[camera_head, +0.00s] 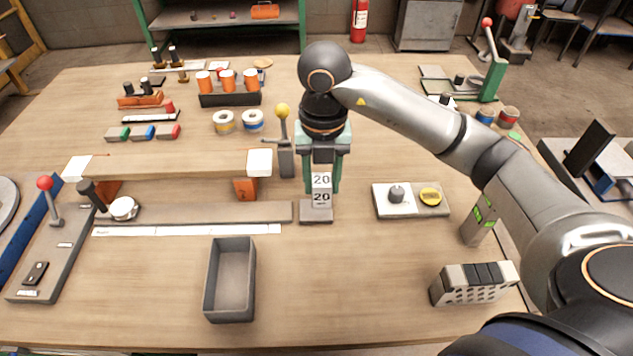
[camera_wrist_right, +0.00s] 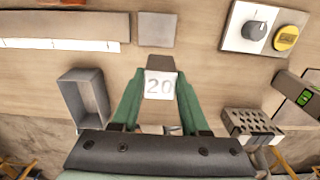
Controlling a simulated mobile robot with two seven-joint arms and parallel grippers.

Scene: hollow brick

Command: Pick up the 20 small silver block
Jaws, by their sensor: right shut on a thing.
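The small silver block (camera_head: 321,190) has "20" printed on its visible faces. It is upright between the green fingers of my right gripper (camera_head: 322,178), which is shut on it. In the right wrist view the block (camera_wrist_right: 160,86) sits between both fingertips (camera_wrist_right: 158,92). A square grey pad (camera_head: 316,215) shows just below the block in the head view. In the wrist view the pad (camera_wrist_right: 156,29) is apart from the block, with bare table between. My left gripper is in neither view.
An open grey bin (camera_head: 230,318) stands front left of the block. A knob panel (camera_head: 410,200) lies to the right, with a perforated block (camera_head: 474,284) nearer the front. A yellow-knobbed lever (camera_head: 284,145) stands close at the left. The front middle of the table is clear.

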